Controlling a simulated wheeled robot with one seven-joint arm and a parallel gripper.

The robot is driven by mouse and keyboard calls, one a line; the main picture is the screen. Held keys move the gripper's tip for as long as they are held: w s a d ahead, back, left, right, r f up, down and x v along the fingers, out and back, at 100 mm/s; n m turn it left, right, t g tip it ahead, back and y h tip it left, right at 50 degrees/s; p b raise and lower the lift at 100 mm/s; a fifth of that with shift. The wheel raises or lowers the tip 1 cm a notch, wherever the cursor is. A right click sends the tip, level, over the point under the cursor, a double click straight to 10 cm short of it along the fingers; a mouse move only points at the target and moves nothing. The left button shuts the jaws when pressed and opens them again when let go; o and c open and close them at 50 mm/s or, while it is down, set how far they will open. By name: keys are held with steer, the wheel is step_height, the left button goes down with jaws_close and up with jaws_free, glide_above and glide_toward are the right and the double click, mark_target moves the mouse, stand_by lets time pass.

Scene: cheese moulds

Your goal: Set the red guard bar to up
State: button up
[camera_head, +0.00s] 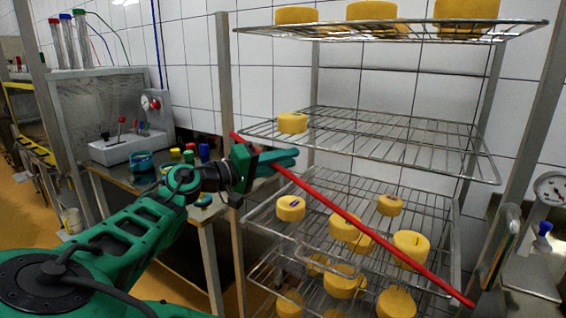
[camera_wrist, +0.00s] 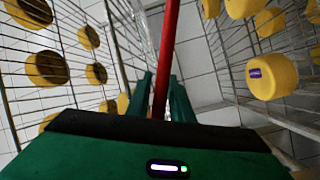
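The red guard bar (camera_head: 355,220) is a long thin red rod. It runs at a slant across the front of the rack, its left end high and its right end low in the head view. My gripper (camera_head: 284,158) is at the bar's upper left part, with its green fingers around the bar close to that end. In the wrist view the bar (camera_wrist: 166,45) passes between the two fingers (camera_wrist: 162,95), which look shut on it. The fingers hide part of the bar's contact area.
Behind the bar stands a wire rack (camera_head: 400,140) with several yellow cheeses on its shelves. A metal post (camera_head: 229,110) rises left of my gripper. A bench with a grey press unit (camera_head: 130,145) is at the left. A round gauge (camera_head: 550,188) is at the right.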

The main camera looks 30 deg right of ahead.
steer(key=shift+a, duration=0.1)
steer(key=s+a, duration=0.1)
steer(key=a, duration=0.9)
steer(key=shift+a+f, duration=0.15)
steer(key=shift+a, duration=0.1)
steer(key=shift+c, duration=0.3)
